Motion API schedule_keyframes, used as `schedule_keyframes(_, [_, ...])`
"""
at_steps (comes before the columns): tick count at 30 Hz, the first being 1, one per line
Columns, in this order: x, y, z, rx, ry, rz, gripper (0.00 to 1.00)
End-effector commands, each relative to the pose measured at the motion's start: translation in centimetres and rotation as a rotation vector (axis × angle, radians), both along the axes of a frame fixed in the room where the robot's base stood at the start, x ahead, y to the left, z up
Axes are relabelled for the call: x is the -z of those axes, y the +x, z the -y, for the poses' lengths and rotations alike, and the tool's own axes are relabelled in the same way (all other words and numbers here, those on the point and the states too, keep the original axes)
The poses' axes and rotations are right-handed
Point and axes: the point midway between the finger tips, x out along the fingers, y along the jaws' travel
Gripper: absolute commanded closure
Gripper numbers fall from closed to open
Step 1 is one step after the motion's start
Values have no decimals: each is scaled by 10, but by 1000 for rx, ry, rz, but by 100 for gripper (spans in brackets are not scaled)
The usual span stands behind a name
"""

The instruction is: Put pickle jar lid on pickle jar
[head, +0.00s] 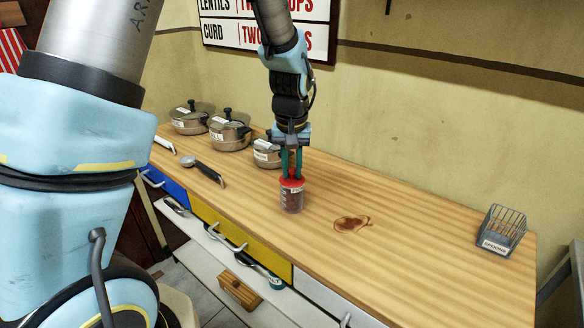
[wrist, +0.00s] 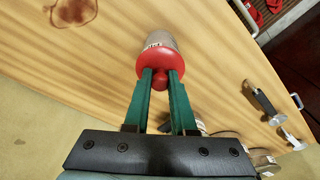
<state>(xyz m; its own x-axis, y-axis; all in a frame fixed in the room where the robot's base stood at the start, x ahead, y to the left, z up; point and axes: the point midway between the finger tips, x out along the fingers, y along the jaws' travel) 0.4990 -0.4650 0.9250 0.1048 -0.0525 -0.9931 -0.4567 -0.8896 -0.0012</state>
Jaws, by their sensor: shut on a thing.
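The pickle jar (head: 291,201) is a clear container with a label, standing upright on the wooden counter. The red pickle jar lid (head: 292,184) is at the jar's mouth, level as far as I can see. In the wrist view the lid (wrist: 150,64) covers the mouth and the jar's side (wrist: 161,40) shows behind it. I cannot tell whether a thin gap is left between lid and rim. My gripper (head: 292,175) points down from above, its green fingers closed on the lid's red knob. The knob also shows between the fingertips in the wrist view (wrist: 161,82).
Lidded pots (head: 229,132) stand at the back left, with a smaller pot (head: 266,155) behind the jar. A dark-handled utensil (head: 204,170) lies left. A brown stain (head: 352,223) is right of the jar. The counter between is clear.

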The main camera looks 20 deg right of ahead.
Motion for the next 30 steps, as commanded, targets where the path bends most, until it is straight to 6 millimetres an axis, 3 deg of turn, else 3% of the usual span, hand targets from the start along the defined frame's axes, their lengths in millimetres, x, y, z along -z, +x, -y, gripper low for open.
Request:
schedule_keyframes(4, [1,0,0,0,0,0,64])
schedule_keyframes(14, [-1,0,0,0,0,0,64])
schedule_keyframes(30, [-41,-4,-2,0,-1,0,64])
